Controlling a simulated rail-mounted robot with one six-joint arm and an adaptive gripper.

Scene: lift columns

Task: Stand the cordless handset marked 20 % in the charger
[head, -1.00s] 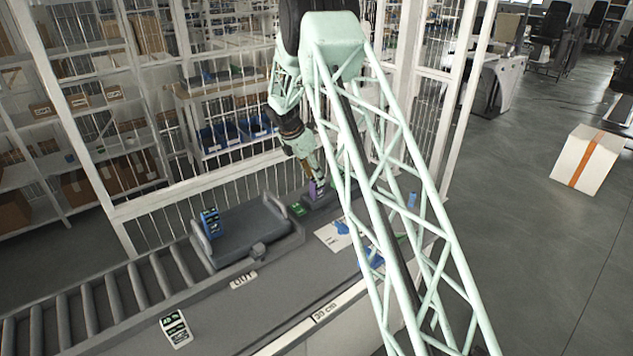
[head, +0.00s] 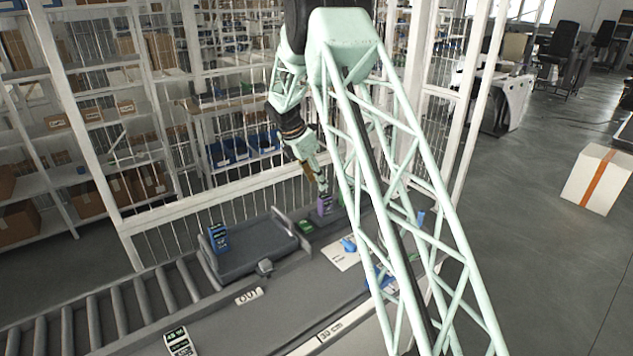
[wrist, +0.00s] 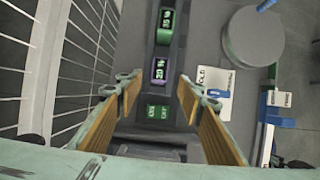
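A purple handset (head: 324,205) stands upright at the dark charger (head: 318,224). In the wrist view the purple handset (wrist: 159,70) shows a small lit label that seems to read 20 %. A green handset (wrist: 165,27) stands just beyond it in the same dark row. The charger's green display (wrist: 158,112) lies on the near side. My gripper (wrist: 159,86) is open and empty, its orange-padded fingers apart on either side of the row. In the head view my gripper (head: 321,182) is just above the purple handset, apart from it as far as I can tell.
A white sheet (head: 341,253) lies right of the charger. A wire fence stands behind.

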